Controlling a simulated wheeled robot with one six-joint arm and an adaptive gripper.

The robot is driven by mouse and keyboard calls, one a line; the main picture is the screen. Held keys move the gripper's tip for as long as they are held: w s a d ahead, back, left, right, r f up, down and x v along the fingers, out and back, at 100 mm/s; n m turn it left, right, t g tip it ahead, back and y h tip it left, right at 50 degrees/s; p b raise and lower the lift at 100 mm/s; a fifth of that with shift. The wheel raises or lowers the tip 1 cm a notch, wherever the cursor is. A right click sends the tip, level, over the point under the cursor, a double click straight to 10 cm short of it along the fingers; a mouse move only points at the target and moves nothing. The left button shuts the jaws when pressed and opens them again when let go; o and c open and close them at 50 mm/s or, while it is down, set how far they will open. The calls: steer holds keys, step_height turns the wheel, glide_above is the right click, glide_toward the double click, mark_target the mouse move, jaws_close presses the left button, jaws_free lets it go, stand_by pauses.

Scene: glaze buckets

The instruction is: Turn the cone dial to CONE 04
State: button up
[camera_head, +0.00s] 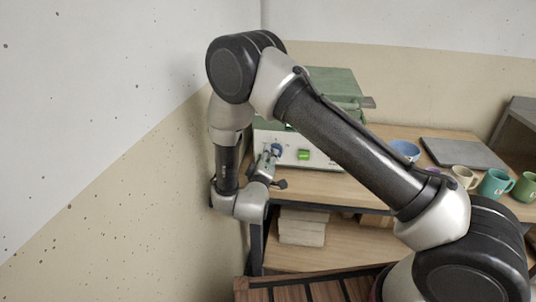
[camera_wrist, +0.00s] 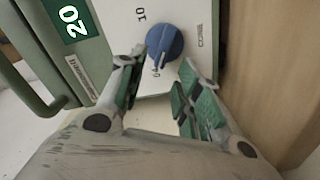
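The cone dial is a round blue knob (camera_wrist: 165,42) on the pale front panel of the green kiln (camera_head: 335,84). It also shows as a small blue spot (camera_head: 277,149) in the head view, partly covered by my gripper. In the wrist view a pale pointer mark on the knob points down, towards a partly hidden label. A "10" (camera_wrist: 140,14) is printed on the panel left of the knob. My gripper (camera_wrist: 160,68) is open and empty, its fingertips just below the knob, one to each side. In the head view my gripper (camera_head: 268,168) is at the panel.
A green "20" plate (camera_wrist: 71,18) and a green handle (camera_wrist: 38,100) are left of the panel. A lit green block (camera_head: 304,154) is on the panel. A blue bowl (camera_head: 405,150), a grey slab (camera_head: 462,153) and several mugs (camera_head: 495,184) stand right. The wall is close on the left.

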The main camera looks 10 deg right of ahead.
steer(key=v, duration=0.9)
steer(key=shift+s, duration=0.2)
